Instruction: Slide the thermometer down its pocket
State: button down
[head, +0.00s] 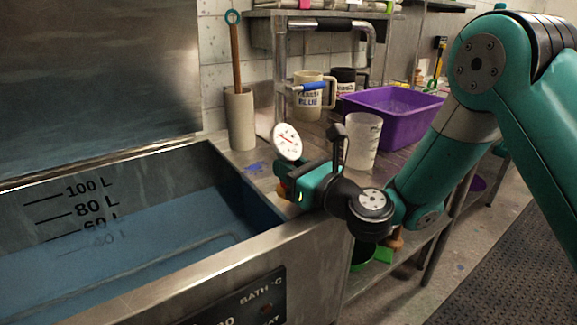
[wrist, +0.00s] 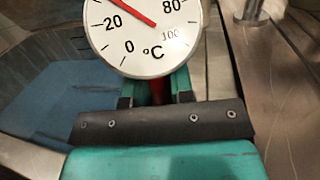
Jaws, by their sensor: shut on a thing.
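The thermometer (head: 286,139) has a round white dial with a red needle and sits upright at the bath's right rim in the head view. Its dial fills the top of the wrist view (wrist: 145,42), with °C marks and the needle pointing up-left. My gripper (head: 284,182) is shut on the thermometer just below the dial. In the wrist view my gripper's fingers (wrist: 157,97) close around a red part under the dial. The stem's lower end is hidden. I cannot make out the pocket or how far the stem sits in it.
The steel bath (head: 180,292) holds blue liquid, with litre marks on its inner wall. Behind my gripper stand a beige cylinder (head: 240,120) with a ring-topped stick, a lettered mug (head: 308,92), a translucent beaker (head: 363,142) and a purple tub (head: 395,118).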

jog(key=shift+f, duration=0.3)
jog(key=c, duration=0.9)
grip_release()
jog(key=shift+r, duration=0.1)
notch_tip(320, 180, up, 20)
jog(key=p, duration=1.1)
jog(key=shift+c, duration=0.4)
